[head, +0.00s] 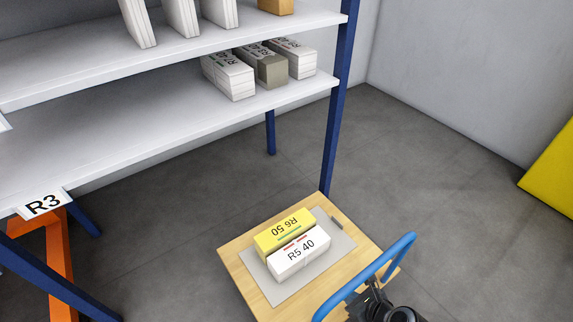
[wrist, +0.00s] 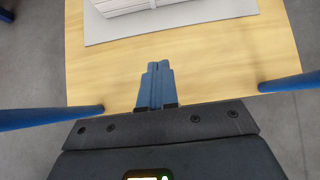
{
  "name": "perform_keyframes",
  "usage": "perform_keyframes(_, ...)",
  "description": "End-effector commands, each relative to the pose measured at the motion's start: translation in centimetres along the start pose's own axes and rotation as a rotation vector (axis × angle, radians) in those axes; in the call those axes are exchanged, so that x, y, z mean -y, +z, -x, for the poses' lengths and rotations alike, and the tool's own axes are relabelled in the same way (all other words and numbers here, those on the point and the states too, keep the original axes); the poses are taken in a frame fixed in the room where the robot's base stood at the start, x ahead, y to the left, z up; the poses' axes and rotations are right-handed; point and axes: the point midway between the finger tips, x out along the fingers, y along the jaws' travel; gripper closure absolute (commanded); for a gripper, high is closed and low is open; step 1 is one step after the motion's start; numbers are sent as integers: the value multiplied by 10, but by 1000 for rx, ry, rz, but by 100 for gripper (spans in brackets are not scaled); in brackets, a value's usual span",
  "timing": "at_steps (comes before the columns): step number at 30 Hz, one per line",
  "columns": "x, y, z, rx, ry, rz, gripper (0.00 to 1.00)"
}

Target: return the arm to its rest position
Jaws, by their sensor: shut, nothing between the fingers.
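My gripper (wrist: 158,68) shows in the wrist view with its two blue fingers pressed together and nothing between them. It points over the near part of the wooden cart top (wrist: 220,65), apart from the bundles. In the head view, dark parts of my arm show at the bottom right beside the cart's blue handle; the fingers cannot be made out there.
The wooden cart (head: 237,264) bears a grey mat (head: 338,246) with a yellow bundle "R6 50" (head: 284,231) and a white bundle "R5 40" (head: 299,252) side by side. Its blue handle (head: 372,270) is near my arm. A shelf rack (head: 150,130) holds several bundles.

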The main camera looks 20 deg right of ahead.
Motion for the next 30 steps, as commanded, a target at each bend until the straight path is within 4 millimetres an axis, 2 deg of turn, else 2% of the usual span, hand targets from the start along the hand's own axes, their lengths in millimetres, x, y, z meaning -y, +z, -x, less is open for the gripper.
perform_keyframes(5, -5, -8, 10, -7, -19, 83, 100)
perform_keyframes(8, -14, -22, 32, -18, -59, 260, 100)
perform_keyframes(13, -34, -41, 92, -49, -158, 727, 100)
perform_keyframes(19, -57, -38, 176, -98, -276, 1299, 100)
perform_keyframes(23, -72, -22, 234, -138, -357, 1666, 100)
perform_keyframes(27, -87, 6, 298, -192, -456, 2049, 100)
perform_keyframes(30, -96, 28, 337, -234, -526, 2279, 100)
